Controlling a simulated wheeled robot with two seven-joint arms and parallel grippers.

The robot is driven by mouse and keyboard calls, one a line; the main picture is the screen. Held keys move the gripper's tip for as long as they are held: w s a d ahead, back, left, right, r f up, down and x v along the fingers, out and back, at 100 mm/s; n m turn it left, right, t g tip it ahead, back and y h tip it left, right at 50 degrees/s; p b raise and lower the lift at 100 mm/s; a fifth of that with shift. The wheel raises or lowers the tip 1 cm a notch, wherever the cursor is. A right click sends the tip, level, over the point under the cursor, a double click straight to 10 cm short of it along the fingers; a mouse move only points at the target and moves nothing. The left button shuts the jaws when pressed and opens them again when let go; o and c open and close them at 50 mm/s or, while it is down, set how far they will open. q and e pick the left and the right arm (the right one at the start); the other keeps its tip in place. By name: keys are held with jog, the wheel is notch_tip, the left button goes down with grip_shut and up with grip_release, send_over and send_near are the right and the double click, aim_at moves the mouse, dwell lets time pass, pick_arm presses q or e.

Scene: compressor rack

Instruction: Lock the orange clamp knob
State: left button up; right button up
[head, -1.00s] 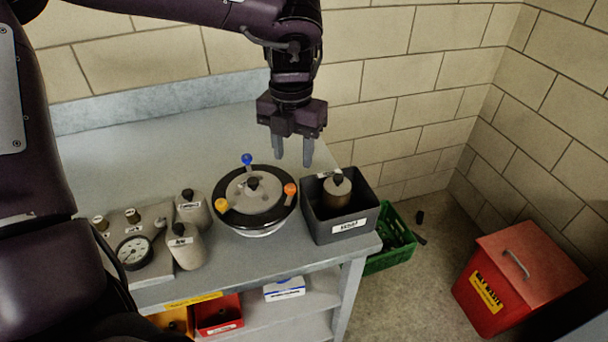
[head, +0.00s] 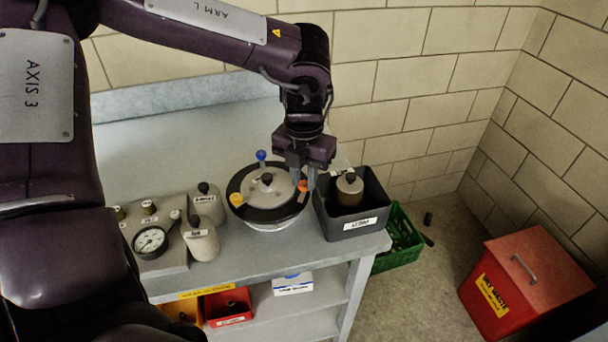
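The orange clamp knob (head: 302,186) sits on the right side of the black rim of a round pot (head: 266,190) with a grey lid. My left gripper (head: 304,184) is lowered over it, with one finger on each side of the knob in this view. The fingers look apart; I cannot tell whether they touch the knob. A blue knob (head: 261,155) is at the back of the rim and a yellow knob (head: 237,199) at the left front. My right gripper is not in view.
A dark grey bin (head: 350,224) holding a brown bottle (head: 349,190) stands close right of the pot. Grey bottles (head: 201,238) and a gauge block (head: 151,241) are to the left. A green crate (head: 399,241) and red waste box (head: 527,275) are on the floor.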

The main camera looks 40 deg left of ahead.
pick_arm(q)
grip_shut()
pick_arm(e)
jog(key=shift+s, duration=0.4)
